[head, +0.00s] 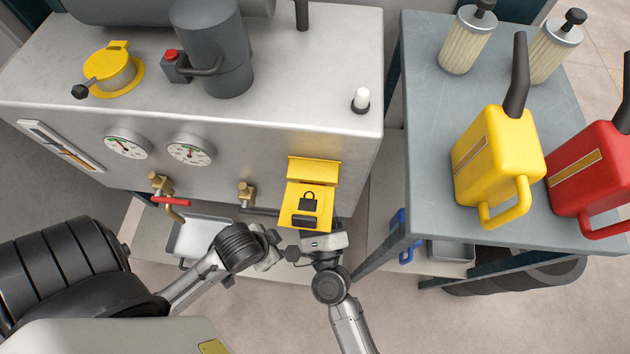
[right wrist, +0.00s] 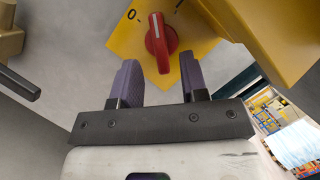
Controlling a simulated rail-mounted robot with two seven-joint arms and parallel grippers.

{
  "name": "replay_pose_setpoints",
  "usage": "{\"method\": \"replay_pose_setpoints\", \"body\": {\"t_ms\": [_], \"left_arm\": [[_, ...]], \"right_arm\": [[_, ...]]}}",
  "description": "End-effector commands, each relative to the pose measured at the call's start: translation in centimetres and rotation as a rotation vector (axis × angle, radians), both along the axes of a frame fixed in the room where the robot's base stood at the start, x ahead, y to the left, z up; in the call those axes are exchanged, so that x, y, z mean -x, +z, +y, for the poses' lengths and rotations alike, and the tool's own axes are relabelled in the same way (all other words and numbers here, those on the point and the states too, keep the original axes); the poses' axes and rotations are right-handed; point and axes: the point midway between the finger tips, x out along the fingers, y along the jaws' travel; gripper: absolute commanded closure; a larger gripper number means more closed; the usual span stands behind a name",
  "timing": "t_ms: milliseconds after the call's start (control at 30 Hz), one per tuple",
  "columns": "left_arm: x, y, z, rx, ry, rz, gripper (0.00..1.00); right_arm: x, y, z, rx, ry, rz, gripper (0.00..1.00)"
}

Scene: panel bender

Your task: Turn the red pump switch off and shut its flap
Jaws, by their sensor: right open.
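The red pump switch (right wrist: 161,45) is a knob on a yellow plate (right wrist: 128,42) in the right wrist view. Its white line points up and slightly left, between the 0 mark and the other mark. The yellow flap (head: 292,207), with a padlock sign, stands raised on the cabinet front in the head view and hides the switch there. My right gripper (right wrist: 158,66) is open, its two fingers spread either side of the knob's lower end; I cannot tell whether they touch it. My left gripper (head: 270,249) is left of the right wrist; its jaws are unclear.
A brass tap with a red handle (head: 171,201) and another brass valve (head: 246,193) stick out left of the flap. A metal tray (head: 196,238) lies below. The grey table (head: 420,130) with yellow (head: 490,160) and red (head: 590,180) cans stands to the right.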

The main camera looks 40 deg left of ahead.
Motion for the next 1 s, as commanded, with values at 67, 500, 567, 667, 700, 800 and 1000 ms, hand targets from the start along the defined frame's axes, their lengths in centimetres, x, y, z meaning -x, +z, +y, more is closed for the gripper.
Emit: {"method": "replay_pose_setpoints", "body": {"t_ms": [67,500,567,667,700,800,1000], "left_arm": [[0.0,0.1,0.1,-0.003,-0.002,0.001,0.57],[0.1,0.0,0.2,-0.007,-0.005,0.002,0.57],[0.1,0.0,0.2,-0.007,-0.004,0.002,0.57],[0.1,0.0,0.1,-0.005,-0.003,0.002,0.57],[0.1,0.0,0.1,-0.003,-0.002,0.003,0.57],[0.1,0.0,0.0,0.001,0.001,0.002,0.57],[0.1,0.0,-0.2,0.006,0.004,0.003,0.57]], "right_arm": [[-0.7,0.4,0.9,-0.002,0.000,-0.001,0.60],[-2.0,0.9,2.8,-0.001,-0.001,0.000,0.60],[-2.0,0.9,2.8,-0.001,-0.001,0.000,0.60],[-2.0,0.9,2.8,-0.001,-0.001,0.000,0.60],[-2.0,0.9,2.8,-0.001,-0.001,0.000,0.60],[-2.0,0.9,2.8,-0.001,-0.001,0.000,0.67],[-2.0,0.9,2.8,-0.001,-0.001,0.000,0.86]]}}
